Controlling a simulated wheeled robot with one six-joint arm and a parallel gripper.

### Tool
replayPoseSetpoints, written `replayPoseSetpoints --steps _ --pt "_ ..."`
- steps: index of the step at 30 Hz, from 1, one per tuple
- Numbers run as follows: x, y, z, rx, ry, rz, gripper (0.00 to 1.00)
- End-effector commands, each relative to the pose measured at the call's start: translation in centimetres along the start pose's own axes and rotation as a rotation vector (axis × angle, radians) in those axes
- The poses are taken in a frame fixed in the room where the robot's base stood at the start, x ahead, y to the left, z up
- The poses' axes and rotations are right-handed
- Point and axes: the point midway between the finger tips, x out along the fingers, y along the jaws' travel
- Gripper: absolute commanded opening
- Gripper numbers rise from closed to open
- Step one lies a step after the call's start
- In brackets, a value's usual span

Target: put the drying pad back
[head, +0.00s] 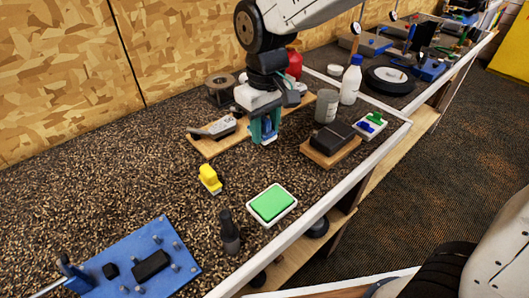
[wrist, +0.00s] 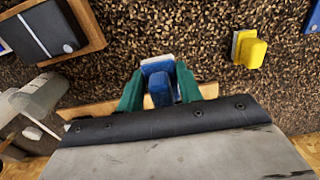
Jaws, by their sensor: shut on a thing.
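My gripper (head: 265,127) is in the middle of the bench, pointing down, its green fingers shut on a small blue-handled pad (head: 267,138) with a pale base. This looks like the drying pad. In the wrist view, the blue pad (wrist: 160,88) sits between both fingertips, white base outward. It is by the front edge of a wooden board (head: 208,149); I cannot tell whether its base touches anything. A similar yellow pad (head: 209,178) with a white base stands on the bench nearer the front; it also shows in the wrist view (wrist: 252,50).
A green pad in a white tray (head: 271,204) and a dark bottle (head: 229,233) stand near the front. A black box on a wooden block (head: 330,143), a grey cup (head: 327,107) and a white bottle (head: 351,80) are to the right. Speckled bench around the yellow pad is clear.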

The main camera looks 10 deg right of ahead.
Motion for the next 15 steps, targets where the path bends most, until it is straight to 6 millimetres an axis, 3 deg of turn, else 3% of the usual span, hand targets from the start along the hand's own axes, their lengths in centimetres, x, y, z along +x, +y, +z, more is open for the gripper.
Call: replayPoseSetpoints --steps 3,10,15 --pt "2.2 0.0 0.1 0.002 -0.004 0.0 0.13" --pt "4.0 0.1 0.0 0.003 -0.001 0.0 0.13" --pt "6.5 0.1 0.0 0.004 -0.003 0.0 0.13"
